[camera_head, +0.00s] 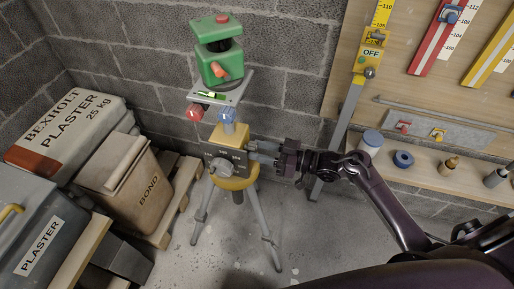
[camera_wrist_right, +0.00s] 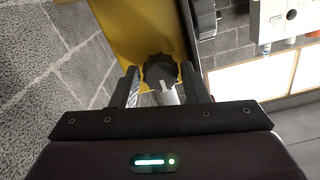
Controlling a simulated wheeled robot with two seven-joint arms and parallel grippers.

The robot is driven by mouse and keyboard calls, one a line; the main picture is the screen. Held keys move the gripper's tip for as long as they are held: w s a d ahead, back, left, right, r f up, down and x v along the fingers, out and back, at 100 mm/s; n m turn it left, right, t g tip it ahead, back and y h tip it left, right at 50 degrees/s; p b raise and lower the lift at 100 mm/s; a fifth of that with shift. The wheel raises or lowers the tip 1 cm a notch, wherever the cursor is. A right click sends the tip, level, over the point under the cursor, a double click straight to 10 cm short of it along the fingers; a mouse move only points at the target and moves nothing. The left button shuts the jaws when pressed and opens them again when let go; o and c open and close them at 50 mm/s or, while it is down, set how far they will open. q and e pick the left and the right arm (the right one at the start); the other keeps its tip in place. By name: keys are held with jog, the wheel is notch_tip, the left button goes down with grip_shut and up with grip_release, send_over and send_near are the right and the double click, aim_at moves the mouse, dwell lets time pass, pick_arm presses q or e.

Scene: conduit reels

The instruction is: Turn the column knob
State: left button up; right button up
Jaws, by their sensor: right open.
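A tripod (camera_head: 240,197) carries a yellow head block (camera_head: 232,136) with a grey knob (camera_head: 215,167) on its front plate, a blue knob (camera_head: 229,116) above and a red knob (camera_head: 195,112) at upper left. My right gripper (camera_head: 259,154) is at the block's right side. In the right wrist view, a black ridged knob (camera_wrist_right: 160,70) with a pale stub sits against the yellow housing (camera_wrist_right: 140,25), between the fingertips of my open right gripper (camera_wrist_right: 160,84). I cannot tell whether the fingers touch it. In the head view the gripper hides this knob. My left gripper is out of view.
A green laser level (camera_head: 219,50) stands on the plate above the block. A wooden board and shelf (camera_head: 440,165) with small items are at right. Grey block wall stands close behind.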

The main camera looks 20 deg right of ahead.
jog(key=shift+w+a, duration=0.25)
jog(key=shift+a, duration=0.2)
jog(key=c, duration=0.7)
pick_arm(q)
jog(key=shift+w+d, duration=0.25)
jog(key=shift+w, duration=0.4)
